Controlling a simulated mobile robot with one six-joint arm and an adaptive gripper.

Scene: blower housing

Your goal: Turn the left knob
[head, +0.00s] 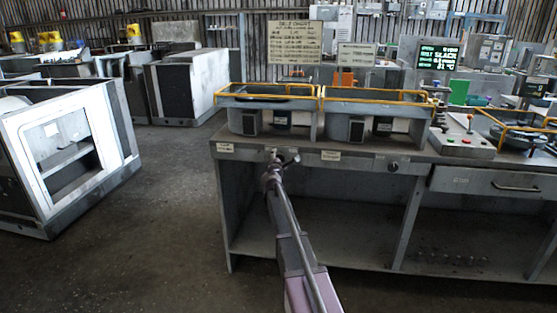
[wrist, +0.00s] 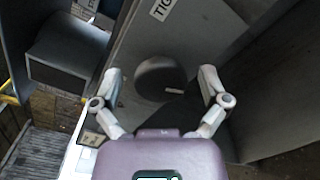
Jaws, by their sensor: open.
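The left knob (wrist: 160,78) is a dark round knob with a pale mark on its right side, on the grey bench front in the wrist view. My gripper (wrist: 160,74) is open, with one finger on each side of the knob. Both fingers look apart from it; how deep they reach is hard to tell. In the head view my gripper (head: 284,157) is at the bench's front panel, left of centre, and hides the left knob. Another small dark knob (head: 393,166) is farther right on the same panel.
The workbench (head: 330,225) has an open lower shelf and a drawer (head: 487,181) at right. Yellow-railed grey housings (head: 374,104) stand on top. A control box (head: 462,138) with buttons is right of them. Floor at left is clear up to a white-framed cabinet (head: 110,120).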

